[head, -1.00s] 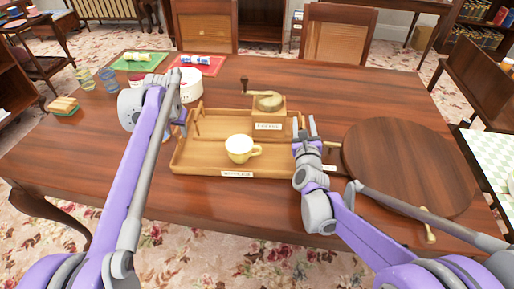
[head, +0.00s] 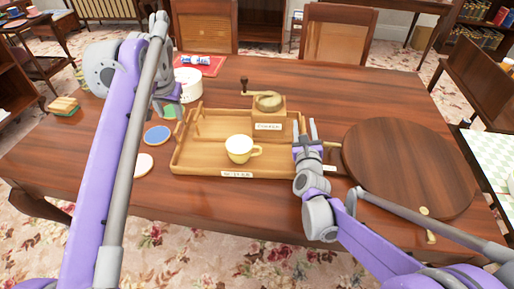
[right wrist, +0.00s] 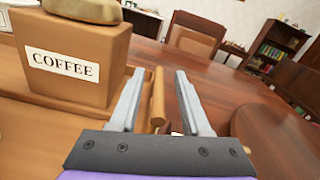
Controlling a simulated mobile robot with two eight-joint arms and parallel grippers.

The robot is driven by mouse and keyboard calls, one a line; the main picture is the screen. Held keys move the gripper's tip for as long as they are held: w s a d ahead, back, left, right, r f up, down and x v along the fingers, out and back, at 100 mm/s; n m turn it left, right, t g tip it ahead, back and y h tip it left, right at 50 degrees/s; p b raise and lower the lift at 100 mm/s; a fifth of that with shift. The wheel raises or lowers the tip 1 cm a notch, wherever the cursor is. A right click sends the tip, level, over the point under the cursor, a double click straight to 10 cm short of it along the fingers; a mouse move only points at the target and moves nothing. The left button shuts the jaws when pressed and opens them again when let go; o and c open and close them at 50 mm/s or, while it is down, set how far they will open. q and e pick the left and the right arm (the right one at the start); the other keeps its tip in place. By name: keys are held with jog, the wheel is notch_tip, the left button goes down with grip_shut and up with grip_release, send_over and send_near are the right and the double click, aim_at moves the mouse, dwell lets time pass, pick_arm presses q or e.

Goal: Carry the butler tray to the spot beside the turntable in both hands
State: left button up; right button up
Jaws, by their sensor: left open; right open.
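The wooden butler tray (head: 205,160) lies on the table and carries a pale yellow cup (head: 238,148) and a coffee grinder (head: 268,125) labelled COFFEE. My right gripper (head: 313,128) is open at the tray's right end. In the right wrist view its fingers (right wrist: 155,100) stand either side of a wooden handle bar (right wrist: 157,97), which is nearer the left finger. My left gripper (head: 168,92) is open above the table, off the tray's back left corner, its fingertips partly hidden. The round wooden turntable (head: 410,168) lies right of the tray.
Blue (head: 157,135) and white (head: 144,163) coasters lie left of the tray, with a green one partly hidden. A white pot (head: 188,84) stands behind it. A sandwich stack (head: 63,106) is far left.

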jog(key=s, duration=0.3)
jog(key=s+a, duration=0.1)
jog(key=s, duration=0.6)
jog(key=shift+s+a, duration=0.2)
jog(key=shift+s, duration=0.05)
jog(key=shift+r, duration=0.15)
